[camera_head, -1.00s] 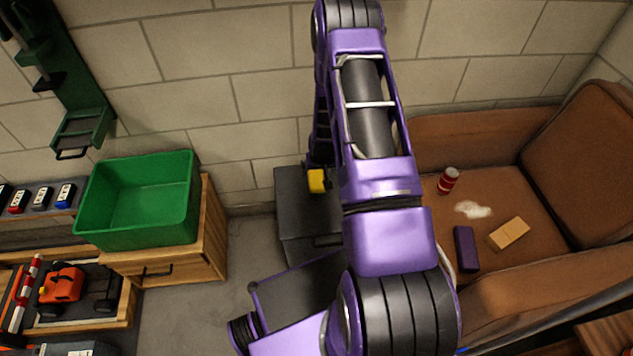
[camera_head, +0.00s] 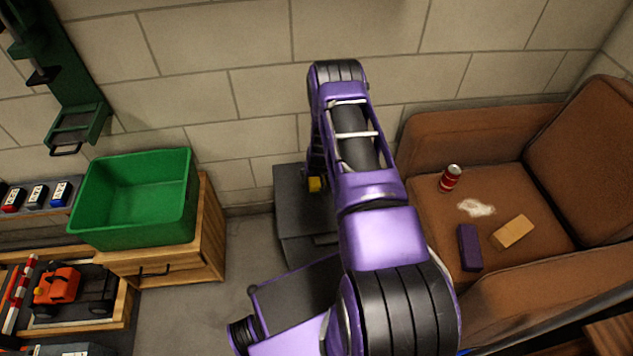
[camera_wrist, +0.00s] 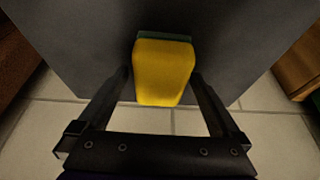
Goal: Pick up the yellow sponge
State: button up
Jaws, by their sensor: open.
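The yellow sponge (camera_wrist: 163,72) has a green layer along its far side. It rests on a dark grey cabinet top (camera_wrist: 80,40) and sits between the two fingers of my gripper (camera_wrist: 162,85) in the wrist view. The fingers are open, with a gap visible on each side of the sponge. In the head view only a small part of the sponge (camera_head: 315,185) shows beside my purple arm, which hides my fingers there.
A green bin (camera_head: 135,200) stands on a wooden cabinet (camera_head: 205,240) to the left. A brown couch (camera_head: 430,215) on the right holds a red can (camera_head: 450,178), a purple block (camera_head: 469,248) and a tan block (camera_head: 512,232). A block wall is behind.

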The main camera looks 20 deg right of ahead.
jog(key=c, duration=1.3)
notch_tip(320, 180, up, 10)
jog(key=shift+p, duration=0.85)
